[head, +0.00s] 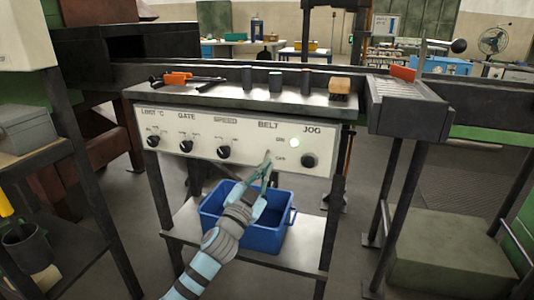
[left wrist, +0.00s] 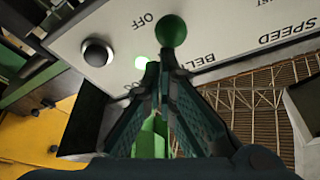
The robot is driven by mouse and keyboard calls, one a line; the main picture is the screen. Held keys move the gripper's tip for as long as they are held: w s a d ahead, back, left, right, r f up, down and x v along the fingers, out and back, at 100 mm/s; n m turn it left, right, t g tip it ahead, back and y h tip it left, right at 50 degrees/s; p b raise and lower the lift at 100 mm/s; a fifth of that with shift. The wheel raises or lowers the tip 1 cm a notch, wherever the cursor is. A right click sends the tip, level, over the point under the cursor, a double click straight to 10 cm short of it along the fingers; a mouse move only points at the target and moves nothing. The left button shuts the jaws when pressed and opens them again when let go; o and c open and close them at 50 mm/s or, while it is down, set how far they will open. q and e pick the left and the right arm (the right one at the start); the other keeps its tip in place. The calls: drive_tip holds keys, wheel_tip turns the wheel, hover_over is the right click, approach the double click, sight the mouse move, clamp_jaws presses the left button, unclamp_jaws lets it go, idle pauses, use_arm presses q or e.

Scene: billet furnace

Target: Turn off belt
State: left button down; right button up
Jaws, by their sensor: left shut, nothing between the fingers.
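The control panel (head: 190,148) is a pale strip below a dark bench top, with a BELT label. In the left wrist view the panel (left wrist: 235,25) appears upside down. A green ball-ended lever (left wrist: 171,30) shows beside the OFF lettering; its base is hidden by my fingers, so I cannot tell its exact position.
A black JOG button (head: 309,161) sits right of the lamp, and several black knobs (head: 223,151) sit to the left. A blue bin (head: 268,240) stands on the shelf below.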

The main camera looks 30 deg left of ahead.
use_arm(q)
drive_tip(key=shift+f+b, duration=0.3)
drive_tip(key=shift+f, duration=0.1)
use_arm(e)
drive_tip(key=shift+w+r, duration=0.35)
drive_tip(key=shift+r, duration=0.3)
use_arm(q)
drive_tip(key=shift+s, duration=0.1)
wheel_tip(320, 180, up, 4)
drive_tip(key=d+p, duration=0.3)
drive_tip(key=p, duration=0.2)
use_arm(e)
drive_tip(key=s+d+f, duration=0.2)
drive_tip(key=s+f, duration=0.1)
drive_tip(key=s, duration=0.3)
use_arm(q)
drive_tip(key=s+f+b, duration=0.5)
drive_tip(key=s+f, duration=0.1)
drive_tip(key=s, duration=0.2)
drive_tip(key=shift+s+f+b, duration=0.2)
drive_tip(key=shift+s+b, duration=0.1)
drive_tip(key=shift+b, duration=0.1)
use_arm(e)
drive_tip(key=w+a+r, duration=0.2)
drive_tip(key=w+r, duration=0.2)
drive_tip(key=w, duration=0.2)
drive_tip(key=shift+w+a+r, duration=0.15)
drive_tip(key=shift+a+r, duration=0.05)
drive_tip(key=shift+r, duration=0.1)
